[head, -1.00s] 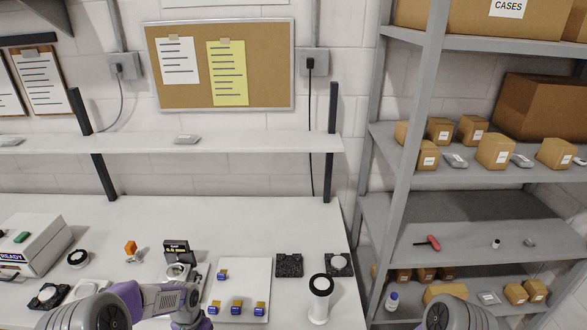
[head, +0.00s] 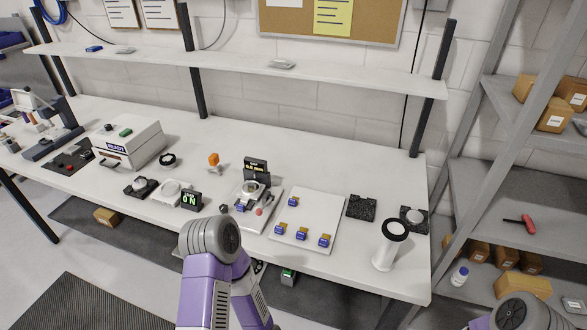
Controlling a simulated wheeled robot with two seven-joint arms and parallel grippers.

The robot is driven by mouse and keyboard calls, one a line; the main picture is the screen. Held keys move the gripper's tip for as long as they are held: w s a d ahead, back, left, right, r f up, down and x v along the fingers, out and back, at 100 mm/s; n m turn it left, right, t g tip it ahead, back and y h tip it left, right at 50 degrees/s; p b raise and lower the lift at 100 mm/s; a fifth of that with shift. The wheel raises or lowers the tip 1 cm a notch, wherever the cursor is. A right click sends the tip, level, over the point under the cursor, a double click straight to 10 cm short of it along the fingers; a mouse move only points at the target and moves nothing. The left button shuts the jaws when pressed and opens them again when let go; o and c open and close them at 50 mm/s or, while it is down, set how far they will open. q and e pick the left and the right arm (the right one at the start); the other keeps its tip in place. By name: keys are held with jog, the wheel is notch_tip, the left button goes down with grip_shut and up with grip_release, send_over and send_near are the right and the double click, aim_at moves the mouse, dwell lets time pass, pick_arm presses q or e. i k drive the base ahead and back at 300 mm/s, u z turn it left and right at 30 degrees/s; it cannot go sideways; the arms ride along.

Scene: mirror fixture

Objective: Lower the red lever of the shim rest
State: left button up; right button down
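A small fixture (head: 251,190) with a black display behind it stands near the table's front edge in the head view. A small red knob (head: 259,211) shows at its front right; it looks like the end of the red lever, but its angle is too small to tell. A small blue block (head: 240,206) sits at the fixture's front left. My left arm rises from below in front of the table, its rounded grey joint just left of and below the fixture. No fingers of my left gripper can be made out. Only a joint of my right arm shows at bottom right; its gripper is out of view.
A white board (head: 322,205) with several blue and gold blocks lies right of the fixture. A white cylinder (head: 388,245) stands near the right front corner. A display reading 0 N (head: 191,200) and a round scale-like pan (head: 170,188) lie left. The table's back strip is clear.

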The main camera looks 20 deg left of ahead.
aim_at(259, 212)
jog(key=k, duration=0.5)
jog(key=u, duration=1.65)
jog(key=i, duration=1.05)
jog(key=z, duration=2.1)
